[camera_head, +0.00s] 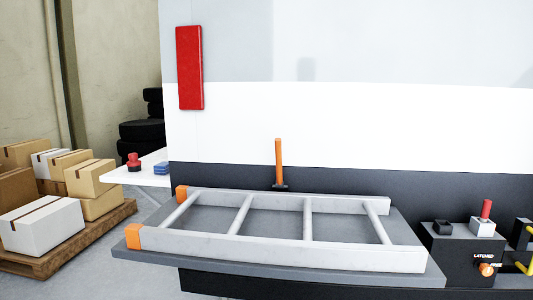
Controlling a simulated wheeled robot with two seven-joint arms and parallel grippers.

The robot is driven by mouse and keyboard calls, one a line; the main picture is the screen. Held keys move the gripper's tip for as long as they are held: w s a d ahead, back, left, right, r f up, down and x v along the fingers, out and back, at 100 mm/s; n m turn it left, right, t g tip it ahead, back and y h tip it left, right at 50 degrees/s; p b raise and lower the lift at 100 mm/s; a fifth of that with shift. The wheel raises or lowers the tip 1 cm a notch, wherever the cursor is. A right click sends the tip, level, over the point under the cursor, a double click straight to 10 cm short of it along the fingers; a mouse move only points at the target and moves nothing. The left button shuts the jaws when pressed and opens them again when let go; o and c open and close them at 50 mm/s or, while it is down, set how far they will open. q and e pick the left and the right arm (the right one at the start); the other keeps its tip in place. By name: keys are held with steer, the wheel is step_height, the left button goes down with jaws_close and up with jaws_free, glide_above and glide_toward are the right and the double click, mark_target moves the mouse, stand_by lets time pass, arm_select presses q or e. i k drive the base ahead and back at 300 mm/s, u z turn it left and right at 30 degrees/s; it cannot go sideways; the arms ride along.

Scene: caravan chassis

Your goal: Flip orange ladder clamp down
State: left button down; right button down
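The orange ladder clamp (279,161) stands upright as a thin bar on a small dark base, behind the middle of the ladder's far rail. The light grey ladder (270,245) lies flat on a dark grey shelf (415,271), with orange caps on its left rail ends. The clamp points up and is not across the ladder. Neither of my grippers shows in the head view.
A dark box (450,265) with a red-handled lever (487,210) and a label stands right of the shelf. Yellow parts (527,262) are at the right edge. Cartons on a pallet (75,245) stand at left. The white wall is close behind the clamp.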

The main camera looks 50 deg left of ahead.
mark_target(280, 182)
steer(key=u, duration=0.8)
